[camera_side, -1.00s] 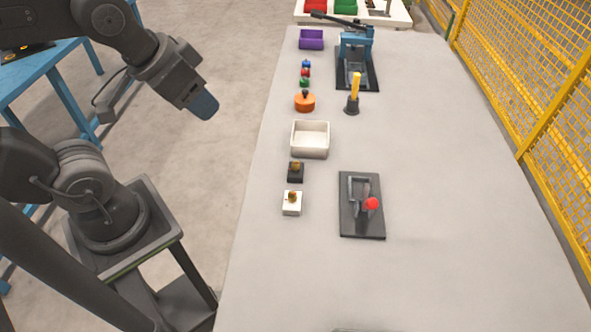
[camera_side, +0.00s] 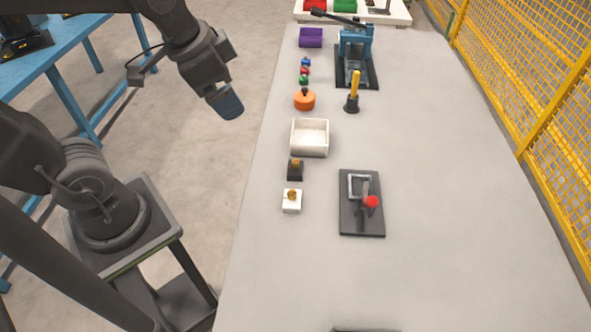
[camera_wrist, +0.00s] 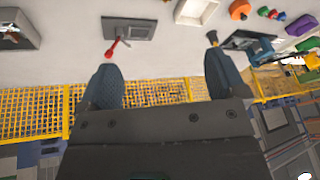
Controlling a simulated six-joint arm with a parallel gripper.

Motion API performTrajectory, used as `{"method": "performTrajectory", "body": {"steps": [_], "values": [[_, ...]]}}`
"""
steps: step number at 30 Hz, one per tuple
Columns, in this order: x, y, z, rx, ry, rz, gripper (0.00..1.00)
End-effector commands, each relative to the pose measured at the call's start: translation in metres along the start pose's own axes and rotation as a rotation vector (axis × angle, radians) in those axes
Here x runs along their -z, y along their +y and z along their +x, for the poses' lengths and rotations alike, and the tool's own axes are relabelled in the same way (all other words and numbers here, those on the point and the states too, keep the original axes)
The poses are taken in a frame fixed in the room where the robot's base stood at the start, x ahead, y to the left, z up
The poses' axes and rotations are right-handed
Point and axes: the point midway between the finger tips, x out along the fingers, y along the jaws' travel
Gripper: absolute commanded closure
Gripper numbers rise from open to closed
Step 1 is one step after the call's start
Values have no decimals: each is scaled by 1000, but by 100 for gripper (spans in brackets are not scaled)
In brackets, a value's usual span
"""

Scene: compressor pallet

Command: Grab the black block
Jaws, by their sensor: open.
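The black block (camera_side: 295,171), with a brass-coloured knob on top, sits on the grey table between the white tray and a white block (camera_side: 292,202) with a similar knob. My gripper (camera_side: 229,103) is in the air left of the table's edge, well apart from the black block. In the wrist view my gripper (camera_wrist: 160,84) shows its two blue fingers wide apart with nothing between them. I cannot make out the black block in the wrist view.
A white tray (camera_side: 325,139) stands just behind the black block. A dark plate (camera_side: 350,222) with a red-knobbed lever lies to the right. An orange pot (camera_side: 304,100), a yellow-handled tool (camera_side: 354,88) and a blue press (camera_side: 356,45) stand farther back. The table's right side is clear.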

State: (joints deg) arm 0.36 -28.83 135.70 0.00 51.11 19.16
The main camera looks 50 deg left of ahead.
Motion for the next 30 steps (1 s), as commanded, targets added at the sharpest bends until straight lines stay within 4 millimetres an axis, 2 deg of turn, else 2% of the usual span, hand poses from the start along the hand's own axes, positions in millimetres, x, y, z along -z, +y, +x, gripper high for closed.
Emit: {"method": "performTrajectory", "body": {"steps": [1, 6, 13, 18, 21, 26, 30], "values": [[12, -3, 12, -16, -38, 93, 10], [47, -13, 53, -81, -126, 439, 10], [79, -21, 127, -211, -211, 885, 10], [88, -21, 171, -295, -235, 1113, 10], [89, -21, 184, -322, -238, 1184, 10], [85, -20, 200, -337, -240, 1219, 10], [75, -17, 224, -339, -242, 1217, 10]]}}
